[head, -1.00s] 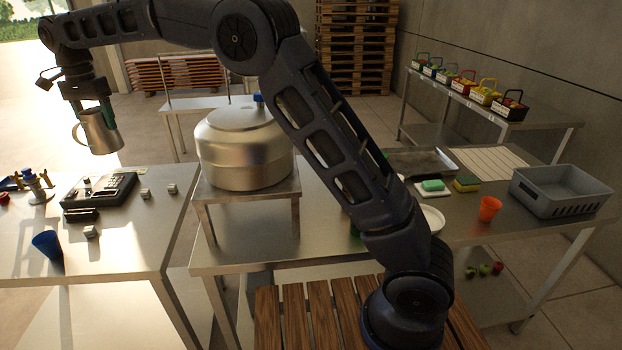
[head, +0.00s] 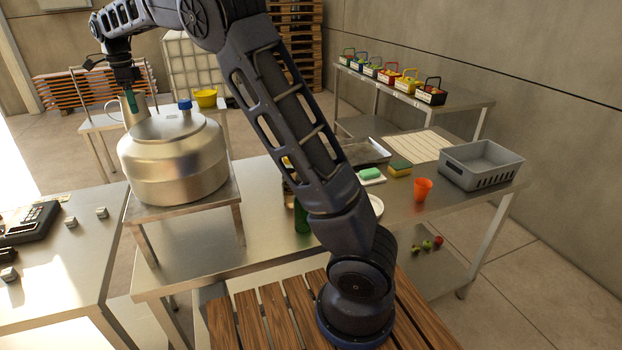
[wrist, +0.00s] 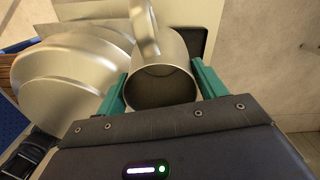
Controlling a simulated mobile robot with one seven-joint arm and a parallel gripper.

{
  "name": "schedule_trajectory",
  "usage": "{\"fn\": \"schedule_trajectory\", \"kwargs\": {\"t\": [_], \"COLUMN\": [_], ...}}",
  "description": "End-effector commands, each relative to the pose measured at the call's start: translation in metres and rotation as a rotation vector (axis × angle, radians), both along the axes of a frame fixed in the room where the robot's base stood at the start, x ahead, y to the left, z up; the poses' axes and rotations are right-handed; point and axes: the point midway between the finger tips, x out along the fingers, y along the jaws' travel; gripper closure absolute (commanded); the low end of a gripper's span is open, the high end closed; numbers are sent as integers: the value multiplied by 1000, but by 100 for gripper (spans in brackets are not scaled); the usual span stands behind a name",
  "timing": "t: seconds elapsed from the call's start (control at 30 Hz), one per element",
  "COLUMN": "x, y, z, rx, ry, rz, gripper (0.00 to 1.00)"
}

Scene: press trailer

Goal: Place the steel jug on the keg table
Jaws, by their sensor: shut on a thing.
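The steel jug (head: 134,112) is held up behind the left part of the big steel keg (head: 172,165), its handle to the left. The keg hides its lower part. My gripper (head: 131,98) points down with its green fingers at the jug. In the wrist view my gripper (wrist: 160,90) is shut on the jug (wrist: 160,88), a finger on each side, and the jug looks empty. The keg (wrist: 65,75) is close on the left there. The keg stands on a small raised steel table (head: 187,213), whose visible top is mostly covered by it.
A low steel table (head: 98,123) with a yellow bowl (head: 206,98) stands behind the keg. My arm crosses the middle of the long bench (head: 260,222). A device (head: 30,222) lies on the left bench.

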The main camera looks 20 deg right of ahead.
Motion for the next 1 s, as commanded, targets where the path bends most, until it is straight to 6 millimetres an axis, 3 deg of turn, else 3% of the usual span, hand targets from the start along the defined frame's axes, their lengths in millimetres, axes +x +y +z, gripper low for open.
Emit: {"fn": "schedule_trajectory", "kwargs": {"t": [0.03, 0.3, 0.6, 0.8, 1.0], "x": [11, 52, 75, 78, 77], "y": [-22, -133, -261, -324, -367], "z": [1, 2, 4, 5, 5], "rx": [-1, -1, 0, 0, 0], "ry": [0, 1, 1, 0, 1], "rz": [-70, -448, -867, -1078, -1219], "gripper": [58, 58, 58, 58, 58]}}
